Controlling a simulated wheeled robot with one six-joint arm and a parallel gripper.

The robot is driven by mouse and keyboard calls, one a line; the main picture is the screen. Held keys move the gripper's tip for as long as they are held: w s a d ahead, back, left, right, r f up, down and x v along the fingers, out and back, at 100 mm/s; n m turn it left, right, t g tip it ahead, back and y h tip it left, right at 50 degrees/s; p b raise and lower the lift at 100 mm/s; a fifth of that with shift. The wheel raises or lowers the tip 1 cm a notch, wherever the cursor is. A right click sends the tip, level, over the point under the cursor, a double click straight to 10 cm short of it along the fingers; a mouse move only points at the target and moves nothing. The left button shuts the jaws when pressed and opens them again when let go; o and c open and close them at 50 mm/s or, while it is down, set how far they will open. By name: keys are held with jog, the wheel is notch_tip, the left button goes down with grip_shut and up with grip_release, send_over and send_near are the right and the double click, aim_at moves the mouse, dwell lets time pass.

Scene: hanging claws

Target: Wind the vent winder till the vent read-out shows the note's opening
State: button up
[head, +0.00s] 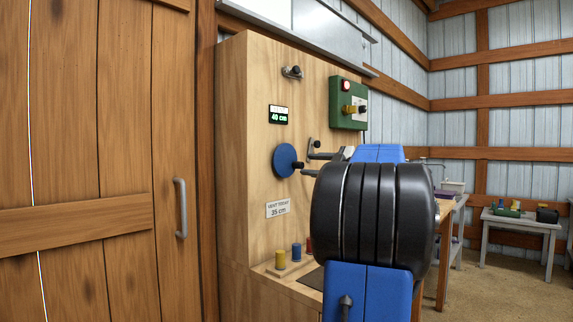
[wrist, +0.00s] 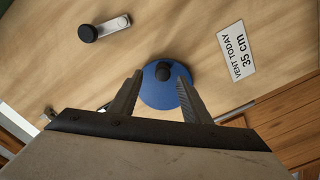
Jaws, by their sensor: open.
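The vent winder is a blue disc (head: 285,160) with a black knob, on the wooden panel. In the wrist view the disc (wrist: 160,95) and its knob (wrist: 163,71) lie straight ahead. The read-out (head: 279,116) shows 40 cm in green. The note (head: 278,209) reads "VENT TODAY 35 cm"; it also shows in the wrist view (wrist: 238,55). My gripper (head: 306,165) is open, its fingertips close to the knob. In the wrist view the fingers (wrist: 158,75) appear one on each side of the knob. I cannot tell whether they touch it.
A metal lever with a black knob (head: 314,147) is just right of the winder; another fitting (head: 292,72) is above. Coloured pegs (head: 297,252) stand on the ledge below. A wooden door (head: 100,160) is at left.

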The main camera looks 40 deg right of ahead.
jog(key=m, duration=0.3)
jog(key=shift+m, duration=0.4)
jog(key=m, duration=0.3)
jog(key=shift+m, duration=0.3)
jog(key=m, duration=0.3)
jog(key=shift+m, duration=0.4)
jog(key=m, duration=0.3)
jog(key=shift+m, duration=0.4)
jog(key=m, duration=0.3)
jog(key=shift+m, duration=0.3)
jog(key=m, duration=0.3)
jog(key=shift+m, duration=0.3)
jog(key=m, duration=0.3)
jog(key=shift+m, duration=2.3)
